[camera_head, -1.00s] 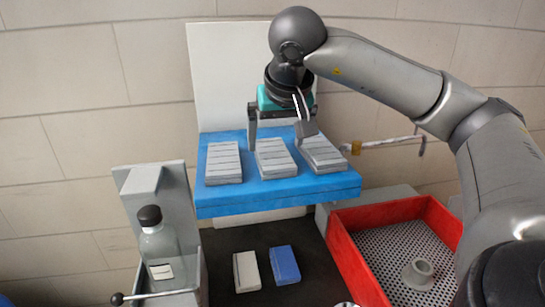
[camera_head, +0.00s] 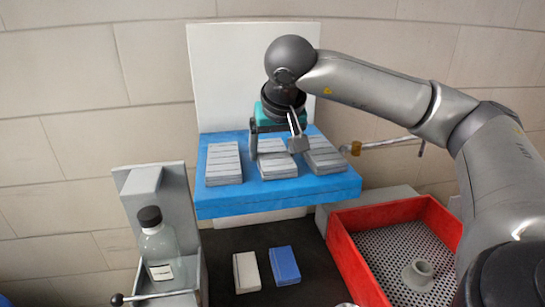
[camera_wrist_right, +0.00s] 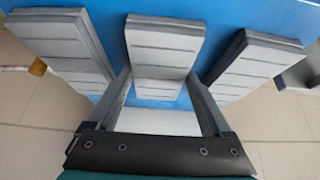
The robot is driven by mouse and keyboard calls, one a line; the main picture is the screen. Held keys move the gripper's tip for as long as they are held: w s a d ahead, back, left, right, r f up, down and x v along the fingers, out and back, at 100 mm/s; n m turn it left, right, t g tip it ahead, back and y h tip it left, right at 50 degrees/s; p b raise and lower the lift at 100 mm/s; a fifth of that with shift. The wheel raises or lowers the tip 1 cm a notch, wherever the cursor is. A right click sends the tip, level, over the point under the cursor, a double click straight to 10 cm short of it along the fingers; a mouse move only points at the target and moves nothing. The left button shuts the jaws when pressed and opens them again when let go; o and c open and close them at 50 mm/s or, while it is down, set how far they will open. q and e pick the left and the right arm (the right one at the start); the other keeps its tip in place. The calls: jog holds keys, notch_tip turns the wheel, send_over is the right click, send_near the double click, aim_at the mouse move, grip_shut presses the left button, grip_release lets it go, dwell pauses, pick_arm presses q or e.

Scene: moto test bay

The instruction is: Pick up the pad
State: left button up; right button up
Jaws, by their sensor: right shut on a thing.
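Three grey ribbed pads lie side by side on a blue shelf (camera_head: 280,197): a left pad (camera_head: 224,163), a middle pad (camera_head: 277,170) and a right pad (camera_head: 324,157). My right gripper (camera_head: 277,149) is shut on the middle pad, one finger at each side. In the right wrist view the middle pad (camera_wrist_right: 163,42) sits between the fingers of the gripper (camera_wrist_right: 158,82), with the other pads outside them. I cannot tell whether the middle pad is clear of the shelf. My left gripper is not in view.
A white panel (camera_head: 230,75) stands behind the shelf. Below are a grey block (camera_head: 246,272) and a blue block (camera_head: 285,265) on a dark surface. A bottle (camera_head: 158,245) stands in a grey holder at left. A red bin (camera_head: 360,264) holds a grey ring part (camera_head: 418,275).

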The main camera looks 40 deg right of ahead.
jog(key=shift+c, duration=1.2)
jog(key=shift+r, duration=0.1)
